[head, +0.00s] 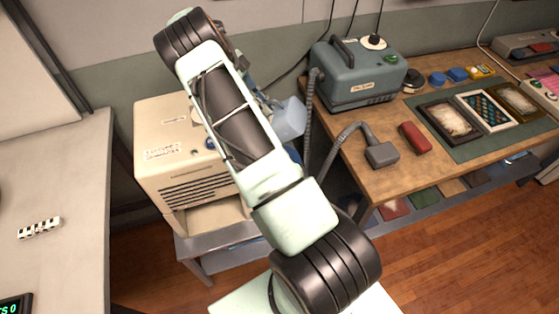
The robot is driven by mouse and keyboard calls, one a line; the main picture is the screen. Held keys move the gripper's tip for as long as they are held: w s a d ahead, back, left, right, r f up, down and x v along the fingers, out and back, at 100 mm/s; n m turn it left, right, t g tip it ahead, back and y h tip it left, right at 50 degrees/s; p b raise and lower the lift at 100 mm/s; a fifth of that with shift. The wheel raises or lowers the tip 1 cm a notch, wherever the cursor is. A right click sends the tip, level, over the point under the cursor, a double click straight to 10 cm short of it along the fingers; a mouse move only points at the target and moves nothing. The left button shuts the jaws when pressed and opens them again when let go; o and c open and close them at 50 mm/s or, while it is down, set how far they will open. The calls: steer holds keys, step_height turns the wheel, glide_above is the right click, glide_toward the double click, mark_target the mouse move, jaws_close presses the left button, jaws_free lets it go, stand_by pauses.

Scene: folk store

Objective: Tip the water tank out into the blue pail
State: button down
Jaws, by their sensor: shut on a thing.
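My arm crosses the middle of the head view, and its wrist bends down behind the forearm. My gripper (268,101) is mostly hidden there, with only a little of it showing. It is shut on a pale blue-grey boxy thing, which looks like the water tank (291,119). The tank is held up between the cream machine and the wooden bench, partly covered by my arm. I cannot make out its opening or any water.
A cream vented machine (158,128) stands on a grey stand (190,246), with an open recess low in its front. At right, a wooden bench (395,183) carries a teal hose machine (345,82) and frames. A pale table (75,190) is at left.

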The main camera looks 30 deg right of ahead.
steer(key=shift+w+a+r+g+h+b, duration=0.4)
steer(key=shift+w+a+r+g+b, duration=0.1)
steer(key=shift+r+b, duration=0.15)
steer(key=shift+w+a+r+g+h+b, duration=0.15)
steer(key=shift+a+r+g+h+b, duration=0.1)
steer(key=shift+r, duration=0.25)
steer(key=shift+w+a+r+g+h+b, duration=0.1)
steer(key=shift+r+g+h+b, duration=0.1)
steer(key=shift+r, duration=0.25)
